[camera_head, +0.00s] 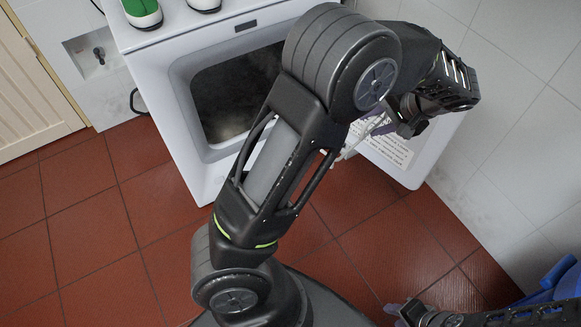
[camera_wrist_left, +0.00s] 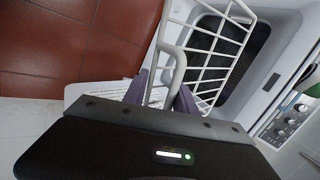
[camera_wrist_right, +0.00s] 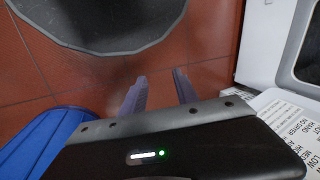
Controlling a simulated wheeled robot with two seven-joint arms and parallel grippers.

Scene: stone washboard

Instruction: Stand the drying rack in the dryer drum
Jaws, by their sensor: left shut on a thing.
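The drying rack (camera_wrist_left: 208,50) is a white wire frame, seen large in the left wrist view. My left gripper (camera_wrist_left: 160,95) is shut on one of its bars. In the head view my left gripper (camera_head: 385,120) is beside the open dryer door, and my arm hides most of the rack. The dryer drum (camera_head: 238,95) is the dark opening in the white dryer's front. In the left wrist view the drum opening (camera_wrist_left: 234,68) lies behind the rack. My right gripper (camera_wrist_right: 158,88) is open and empty above the floor, low in the head view (camera_head: 393,308).
The white dryer (camera_head: 160,80) has its door (camera_head: 420,160) swung open to the right, with a printed label. Green and white shoes (camera_head: 143,12) are on top. A blue object (camera_head: 560,280) is at lower right. Red tile floor (camera_head: 100,230) is clear at left.

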